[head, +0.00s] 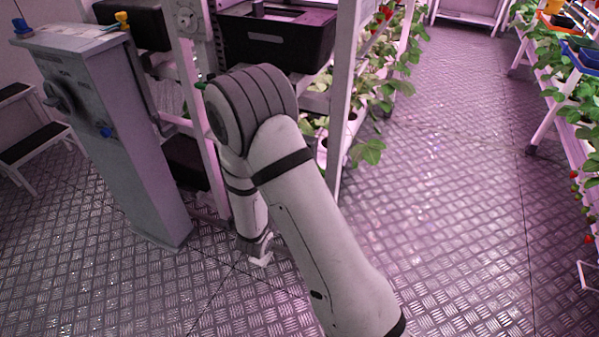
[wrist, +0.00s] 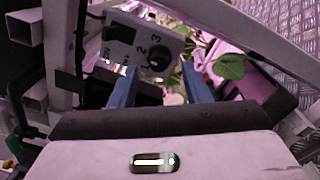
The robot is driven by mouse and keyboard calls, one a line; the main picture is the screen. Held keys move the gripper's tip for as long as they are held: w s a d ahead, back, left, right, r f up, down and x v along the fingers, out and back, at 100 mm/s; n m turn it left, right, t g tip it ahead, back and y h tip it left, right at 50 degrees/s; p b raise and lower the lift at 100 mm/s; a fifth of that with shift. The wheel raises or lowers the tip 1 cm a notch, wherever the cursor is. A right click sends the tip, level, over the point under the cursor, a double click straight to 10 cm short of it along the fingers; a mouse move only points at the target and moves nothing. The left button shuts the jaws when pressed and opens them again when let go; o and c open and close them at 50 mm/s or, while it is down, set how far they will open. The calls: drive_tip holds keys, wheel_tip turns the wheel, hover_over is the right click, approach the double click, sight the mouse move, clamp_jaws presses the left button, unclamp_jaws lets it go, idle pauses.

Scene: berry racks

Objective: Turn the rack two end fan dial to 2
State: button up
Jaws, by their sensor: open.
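A grey dial box (wrist: 133,45) with a round black knob (wrist: 159,57) shows in the wrist view, ahead of my gripper. The figures 1, 2 and 3 are printed around the knob; further lettering on the left of the box is too small to read. I cannot tell which figure the knob points at. My gripper (wrist: 157,71) is open, its two blue fingers apart, with the knob between and beyond their tips. I see no contact. In the head view my arm hides this box, and the fingers are not clear.
A grey pillar (head: 120,160) with its own knob (head: 58,97) and coloured handles stands left of my arm. White rack posts (head: 347,90), a black crate (head: 275,42) and leafy plants (head: 370,152) are close by. The aisle floor (head: 460,170) on the right is clear.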

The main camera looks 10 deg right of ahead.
drive_tip(key=v, duration=0.5)
drive_tip(key=shift+a, duration=0.1)
idle(0.3)
drive_tip(key=s+d+r+m+g+p, duration=0.6)
drive_tip(key=s+d+r+g+p, duration=0.15)
drive_tip(key=r, duration=0.35)
drive_tip(key=s+d+r+m+g+p, duration=0.6)
drive_tip(key=s+d+r+g+p, duration=0.15)
drive_tip(key=r, duration=0.45)
drive_tip(key=s+a+r+m+t+y+p, duration=0.1)
drive_tip(key=s+a+r+m+y+p, duration=0.1)
drive_tip(key=r, duration=0.6)
drive_tip(key=s+a+r+m+t+y+p, duration=0.1)
drive_tip(key=s+a+r+y+p, duration=0.3)
drive_tip(key=r+y+p, duration=0.4)
drive_tip(key=shift+a+r+m+t, duration=0.3)
drive_tip(key=shift+a+m, duration=0.4)
drive_tip(key=shift+a, duration=0.2)
